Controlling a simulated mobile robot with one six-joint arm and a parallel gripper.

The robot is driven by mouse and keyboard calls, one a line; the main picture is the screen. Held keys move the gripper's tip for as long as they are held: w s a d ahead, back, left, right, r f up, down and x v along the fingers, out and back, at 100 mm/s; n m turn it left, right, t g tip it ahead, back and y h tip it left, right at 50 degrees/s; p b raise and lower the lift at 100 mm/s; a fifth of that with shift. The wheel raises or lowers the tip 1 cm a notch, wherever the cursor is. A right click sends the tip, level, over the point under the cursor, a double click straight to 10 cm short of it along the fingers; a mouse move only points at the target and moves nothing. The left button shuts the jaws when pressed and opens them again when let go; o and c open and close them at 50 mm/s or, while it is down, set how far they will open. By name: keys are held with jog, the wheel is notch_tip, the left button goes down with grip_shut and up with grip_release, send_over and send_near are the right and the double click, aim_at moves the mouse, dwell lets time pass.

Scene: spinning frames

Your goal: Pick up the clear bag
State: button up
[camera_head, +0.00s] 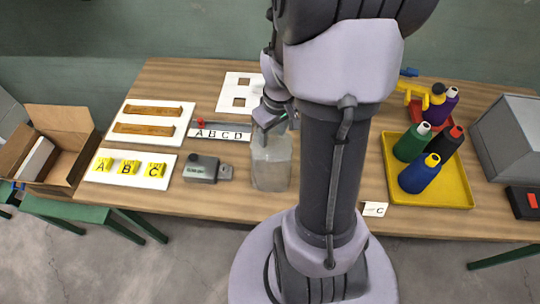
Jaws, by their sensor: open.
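A clear bag (270,166), greyish and see-through, lies on the wooden table just left of my arm. My gripper (268,124) is above the bag's far end, and its fingers overlap the bag's top edge in this view. The gripper is open. I cannot tell whether the fingers touch the bag. My arm hides the table right of the bag.
A grey device (200,168) sits close left of the bag. A white card with yellow A, B, C blocks (130,166) lies further left, near an open cardboard box (62,130). A yellow tray (455,190) with several thread spools stands right of my arm.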

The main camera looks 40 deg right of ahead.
jog(key=shift+w+f, duration=0.2)
jog(key=shift+f, duration=0.65)
jog(key=shift+r, duration=0.1)
jog(key=shift+c, duration=0.4)
grip_shut()
jog(key=shift+r, duration=0.1)
